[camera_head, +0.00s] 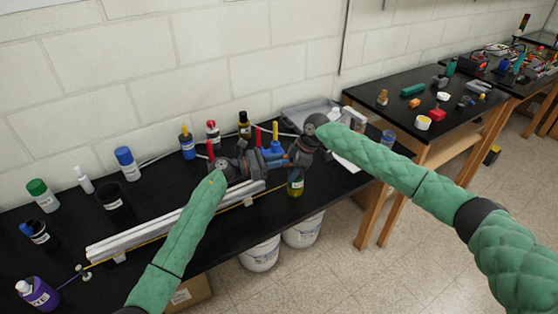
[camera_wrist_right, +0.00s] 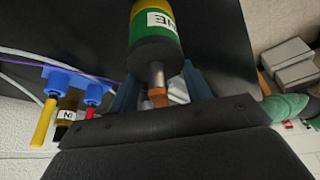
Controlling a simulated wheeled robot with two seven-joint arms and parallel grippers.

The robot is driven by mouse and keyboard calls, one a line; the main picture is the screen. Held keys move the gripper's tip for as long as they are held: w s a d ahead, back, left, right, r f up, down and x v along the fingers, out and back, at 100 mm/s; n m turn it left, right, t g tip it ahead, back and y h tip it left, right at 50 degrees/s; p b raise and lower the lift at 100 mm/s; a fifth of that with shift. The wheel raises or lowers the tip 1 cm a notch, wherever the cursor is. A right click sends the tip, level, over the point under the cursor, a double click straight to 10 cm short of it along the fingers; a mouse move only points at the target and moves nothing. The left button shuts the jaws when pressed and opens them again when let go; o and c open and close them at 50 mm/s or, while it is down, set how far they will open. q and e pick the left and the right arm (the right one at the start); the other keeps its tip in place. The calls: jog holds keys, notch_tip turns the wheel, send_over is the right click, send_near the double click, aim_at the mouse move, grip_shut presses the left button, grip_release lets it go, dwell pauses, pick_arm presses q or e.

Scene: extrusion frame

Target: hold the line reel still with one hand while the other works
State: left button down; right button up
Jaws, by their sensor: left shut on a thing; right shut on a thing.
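The line reel (camera_head: 296,187) is a yellow-green cylinder with a white label, beside the table's front edge in the head view. In the right wrist view the reel (camera_wrist_right: 155,32) shows a dark end cap and a metal stem with an orange-brown end. My right gripper (camera_head: 293,160) is shut on the reel at its stem; its blue fingers (camera_wrist_right: 158,92) flank the stem. My left gripper (camera_head: 262,161) is shut above the right end of the pale extrusion (camera_head: 165,222); what it grips is hidden. A thin yellow line (camera_head: 222,212) runs along the extrusion's front.
A blue holder with upright tools (camera_head: 276,147) stands behind the grippers; it also shows in the right wrist view (camera_wrist_right: 70,82). Several bottles line the back, including a blue-capped one (camera_head: 127,163). A grey tray (camera_head: 305,112) lies at the back right. White buckets (camera_head: 260,254) stand below.

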pick_arm(q)
jog(key=shift+w, duration=0.1)
jog(key=shift+w+d+m+g+h, duration=0.15)
jog(key=shift+w+m+g, duration=0.35)
jog(key=shift+m+g, duration=0.8)
jog(key=shift+w+a+m+g+h, duration=0.15)
jog(key=shift+w+m+g, duration=0.45)
jog(key=shift+g, duration=1.3)
jog(key=shift+w+d+m+g+h, duration=0.2)
jog(key=shift+w+m+g, duration=0.15)
jog(key=shift+m+g, duration=1)
jog(key=shift+a+g, duration=0.1)
jog(key=shift+g, duration=0.15)
jog(key=c, duration=1.3)
grip_release()
jog(key=shift+n, duration=0.25)
